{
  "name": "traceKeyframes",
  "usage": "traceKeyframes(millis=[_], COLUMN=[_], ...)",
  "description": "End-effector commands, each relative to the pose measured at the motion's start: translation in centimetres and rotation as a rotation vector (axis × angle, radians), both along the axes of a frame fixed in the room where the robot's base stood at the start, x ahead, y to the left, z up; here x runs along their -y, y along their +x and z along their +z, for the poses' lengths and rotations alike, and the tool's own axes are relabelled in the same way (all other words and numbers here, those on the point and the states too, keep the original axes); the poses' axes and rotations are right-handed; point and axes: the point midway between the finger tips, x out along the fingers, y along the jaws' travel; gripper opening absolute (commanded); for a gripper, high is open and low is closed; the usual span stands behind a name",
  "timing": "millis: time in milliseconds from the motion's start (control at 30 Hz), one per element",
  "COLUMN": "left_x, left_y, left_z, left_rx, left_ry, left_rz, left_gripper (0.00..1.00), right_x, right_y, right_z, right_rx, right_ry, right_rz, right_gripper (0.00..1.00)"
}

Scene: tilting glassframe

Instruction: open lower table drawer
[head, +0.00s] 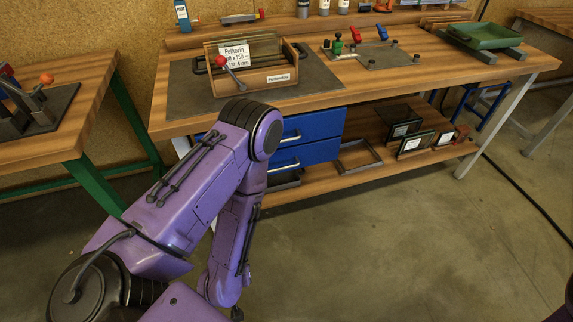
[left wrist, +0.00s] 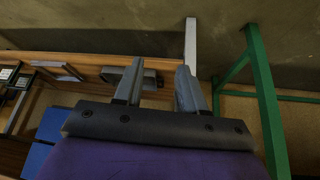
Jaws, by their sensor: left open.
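The blue drawer unit hangs under the wooden workbench (head: 400,85). In the head view its lower drawer (head: 318,153) shows a metal handle (head: 284,166) and looks shut below the upper drawer (head: 322,124). My left arm covers the unit's left part. Part of the blue drawer unit (left wrist: 42,135) shows at the left of the left wrist view. My left gripper (left wrist: 160,88) is open there, with no object clearly between its fingers. In the head view its fingers cannot be made out. My right gripper is out of view.
A low wooden shelf (head: 350,180) under the bench holds an open tray (head: 358,156) and several dark boxes (head: 412,142). A white table leg (left wrist: 190,45) and green table legs (left wrist: 262,90) stand near my left gripper. The floor in front is clear.

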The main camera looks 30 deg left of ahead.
Motion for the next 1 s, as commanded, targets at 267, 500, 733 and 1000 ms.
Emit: traceKeyframes(millis=[267, 500, 733, 1000], left_x=[-0.2, -2.4, -3.5, -6.2], left_y=[18.1, 23.4, 24.6, 29.8], left_z=[-4.1, 0.7, 3.2, 4.1], left_rx=[0.875, 1.425, 1.551, 1.548], left_ry=[-0.271, -0.569, -0.655, -0.65], left_rz=[0.299, 0.512, 0.565, 0.564], left_gripper=[0.4, 0.4, 0.4, 0.4], right_x=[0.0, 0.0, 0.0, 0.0], right_y=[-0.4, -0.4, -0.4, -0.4], right_z=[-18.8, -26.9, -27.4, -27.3], right_rx=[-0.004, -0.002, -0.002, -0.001], right_ry=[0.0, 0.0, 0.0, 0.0], right_rz=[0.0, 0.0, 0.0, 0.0], right_gripper=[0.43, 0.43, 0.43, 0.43])
